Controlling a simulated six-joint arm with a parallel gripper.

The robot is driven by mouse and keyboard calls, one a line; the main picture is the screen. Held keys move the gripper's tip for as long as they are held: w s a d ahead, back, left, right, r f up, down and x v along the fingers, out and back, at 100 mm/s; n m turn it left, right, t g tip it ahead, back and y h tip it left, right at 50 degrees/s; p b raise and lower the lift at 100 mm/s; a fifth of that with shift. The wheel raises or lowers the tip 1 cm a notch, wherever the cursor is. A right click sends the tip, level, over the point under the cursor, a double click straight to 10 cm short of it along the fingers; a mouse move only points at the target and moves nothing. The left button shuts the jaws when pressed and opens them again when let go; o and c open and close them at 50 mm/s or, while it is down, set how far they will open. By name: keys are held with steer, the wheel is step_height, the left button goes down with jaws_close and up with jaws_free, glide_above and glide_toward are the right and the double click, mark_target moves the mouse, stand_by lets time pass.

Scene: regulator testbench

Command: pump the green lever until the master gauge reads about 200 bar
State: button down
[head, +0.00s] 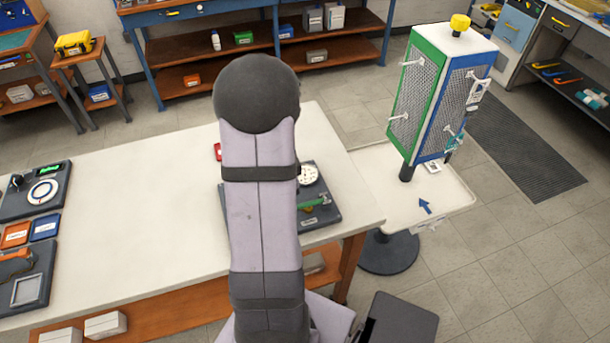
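The green lever (313,202) lies low across a dark base plate (325,221) near the right end of the white table. Its left part is hidden behind my arm. A round white-faced gauge (308,175) stands just behind the lever, partly covered by my arm. Its needle and reading are too small to tell, and I cannot tell whether it is the master gauge. My arm rises through the middle of the view and covers much of the plate. My gripper does not show, so its contact with the lever cannot be seen.
The white table (130,215) has clear room left of my arm. A green-and-blue mesh cabinet (440,95) stands on a pale stand (375,188) to the right.

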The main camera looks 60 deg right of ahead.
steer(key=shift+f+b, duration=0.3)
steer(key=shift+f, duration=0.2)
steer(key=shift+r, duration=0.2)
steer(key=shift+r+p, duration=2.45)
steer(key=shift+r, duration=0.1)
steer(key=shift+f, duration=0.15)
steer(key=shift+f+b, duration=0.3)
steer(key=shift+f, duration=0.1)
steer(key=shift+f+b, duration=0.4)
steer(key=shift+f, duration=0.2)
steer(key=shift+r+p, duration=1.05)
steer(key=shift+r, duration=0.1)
